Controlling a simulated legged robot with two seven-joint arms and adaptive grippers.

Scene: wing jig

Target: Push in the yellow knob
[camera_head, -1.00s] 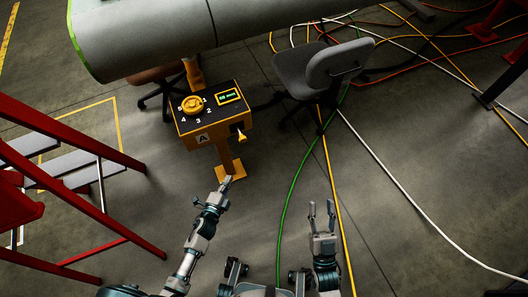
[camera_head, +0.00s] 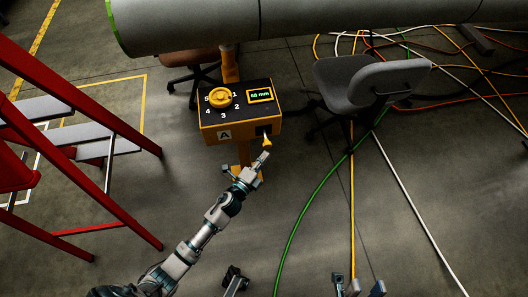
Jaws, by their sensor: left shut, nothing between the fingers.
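A yellow-orange control box (camera_head: 205,133) stands on a post with a dark top panel. A small yellow knob (camera_head: 267,142) sticks out of a dark opening in its front face, at the right. A larger round yellow dial (camera_head: 220,98) lies on the top panel among printed numbers. My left gripper (camera_head: 263,157) is shut and empty, its tips just below the small knob in the picture. I cannot tell whether they touch it. My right gripper (camera_head: 359,284) is open and empty at the bottom edge, with its two fingers apart and its base cut off.
A display (camera_head: 260,95) glows green on the box. A grey office chair (camera_head: 365,78) stands to the right. Red steps (camera_head: 75,175) stand at the left. A large grey wing part (camera_head: 300,18) hangs behind. Cables (camera_head: 318,195) cross the floor at the right.

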